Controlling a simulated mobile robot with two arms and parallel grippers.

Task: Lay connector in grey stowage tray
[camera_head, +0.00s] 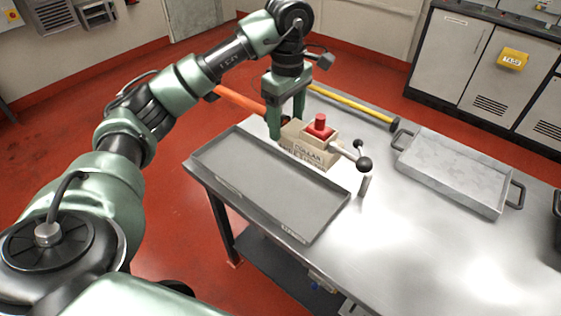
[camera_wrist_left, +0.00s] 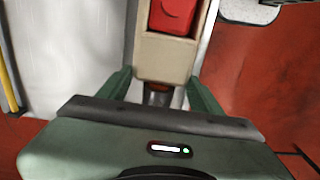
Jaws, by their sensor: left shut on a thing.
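The connector (camera_head: 304,150), a beige block with a red top part and printed lettering, is in the middle of the head view. A lever with dark ball ends shows at its right side. In the left wrist view the connector's beige body (camera_wrist_left: 163,62) and red part extend away from between the fingers. The grey stowage tray (camera_head: 225,183) is a shallow flat tray at the table's left end, empty where visible. The connector appears at its far edge; whether it touches is unclear. My right gripper is not seen.
A metal tray with two handles (camera_head: 455,172) stands at the table's right. A yellow bar (camera_head: 352,107) lies along the back, with an orange bar (camera_head: 238,100) to its left. A short grey peg (camera_head: 364,186) stands beside the grey tray.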

